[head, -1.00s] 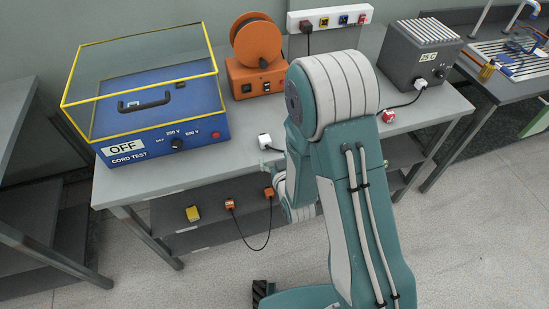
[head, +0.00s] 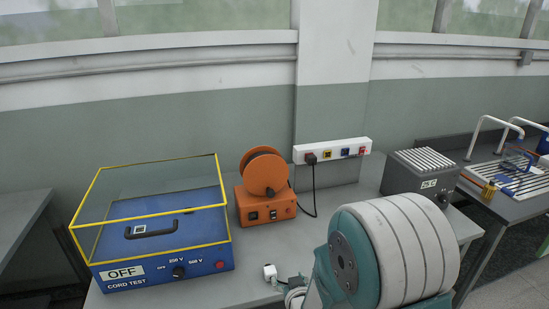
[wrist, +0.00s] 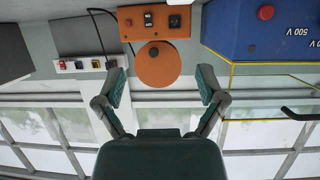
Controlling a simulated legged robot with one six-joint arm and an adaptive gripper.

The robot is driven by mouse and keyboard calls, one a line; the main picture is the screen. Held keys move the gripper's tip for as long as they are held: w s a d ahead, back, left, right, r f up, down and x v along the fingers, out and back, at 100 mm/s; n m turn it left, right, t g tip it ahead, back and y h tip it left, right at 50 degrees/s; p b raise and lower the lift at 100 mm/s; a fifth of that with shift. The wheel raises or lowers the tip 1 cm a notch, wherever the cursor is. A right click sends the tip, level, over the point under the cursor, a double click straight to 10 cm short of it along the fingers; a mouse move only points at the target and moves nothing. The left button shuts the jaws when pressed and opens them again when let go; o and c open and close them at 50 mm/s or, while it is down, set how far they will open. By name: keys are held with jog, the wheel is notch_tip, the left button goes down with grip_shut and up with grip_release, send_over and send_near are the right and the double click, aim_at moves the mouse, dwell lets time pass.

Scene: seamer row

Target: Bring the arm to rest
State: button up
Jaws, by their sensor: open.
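My gripper (wrist: 162,85) shows in the wrist view with its two fingers spread wide and nothing between them. The wrist picture is upside down, and an orange cord reel (wrist: 158,64) shows beyond the fingers, apart from them. In the head view a large teal and white joint of my arm (head: 395,250) fills the lower right, in front of the bench. My gripper itself cannot be made out there.
The bench holds a blue cord tester (head: 165,265) marked OFF with its clear yellow-edged lid down, the orange reel (head: 265,175), a white plug (head: 270,272) and a grey ribbed box (head: 418,175). A socket strip (head: 332,151) is on the wall. Another bench (head: 510,205) stands right.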

jog(key=s+d+r+g+h, duration=0.15)
jog(key=d+r, duration=0.25)
jog(key=r, duration=0.4)
jog(key=s+d+r+m+g, duration=0.1)
jog(key=s+d+r+g, duration=0.1)
jog(key=s+r, duration=0.2)
jog(key=s+d+r+g+h, duration=0.1)
jog(key=s+d+r+g, duration=0.1)
jog(key=s, duration=0.9)
jog(key=s+d+r+m+g, duration=0.1)
jog(key=s+d+r+g, duration=0.1)
jog(key=s+r, duration=0.4)
jog(key=shift+s+d+m, duration=0.3)
jog(key=shift+s+d, duration=0.55)
jog(key=shift+s, duration=0.05)
jog(key=shift+h, duration=0.25)
